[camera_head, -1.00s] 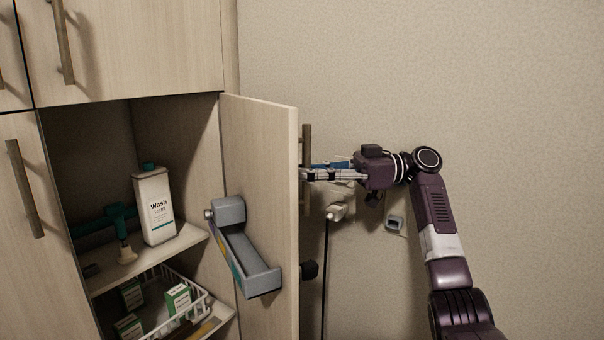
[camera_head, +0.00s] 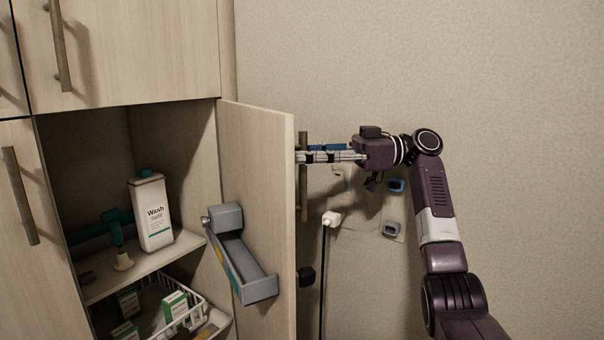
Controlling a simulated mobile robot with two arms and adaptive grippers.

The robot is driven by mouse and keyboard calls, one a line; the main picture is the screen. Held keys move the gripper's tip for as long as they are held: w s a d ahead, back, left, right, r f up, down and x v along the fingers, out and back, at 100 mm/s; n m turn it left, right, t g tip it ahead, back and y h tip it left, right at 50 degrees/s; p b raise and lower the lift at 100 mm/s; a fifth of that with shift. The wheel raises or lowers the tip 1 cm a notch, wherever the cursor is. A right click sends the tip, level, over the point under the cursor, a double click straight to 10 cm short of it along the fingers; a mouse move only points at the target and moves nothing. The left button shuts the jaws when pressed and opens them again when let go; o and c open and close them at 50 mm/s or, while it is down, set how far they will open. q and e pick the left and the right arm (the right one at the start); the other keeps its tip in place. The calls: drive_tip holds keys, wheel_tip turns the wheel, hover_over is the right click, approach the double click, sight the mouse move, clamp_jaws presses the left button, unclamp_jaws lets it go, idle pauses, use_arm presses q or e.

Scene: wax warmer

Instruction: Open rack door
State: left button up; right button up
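The wooden rack door (camera_head: 255,160) stands swung wide open on the right side of the rack, with its inner face and the shelves in view. Its long vertical handle (camera_head: 303,205) shows past the door's outer edge. My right gripper (camera_head: 312,153) is at the upper part of this handle on the outer side of the door. Its fingers reach left to the door's edge, and their tips are partly hidden there, so whether they are spread or closed on the handle is not clear. My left gripper is not in view.
A grey holder (camera_head: 240,265) is fixed to the door's inner face. A white wash bottle (camera_head: 153,212) and a teal tool (camera_head: 110,232) stand on the shelf, above a white basket (camera_head: 190,310) with green-white boxes. A white plug (camera_head: 331,219) with a cord is on the wall behind.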

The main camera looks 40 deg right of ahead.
sight(302, 130)
drive_tip(key=shift+r, duration=2.35)
drive_tip(key=shift+c, duration=0.3)
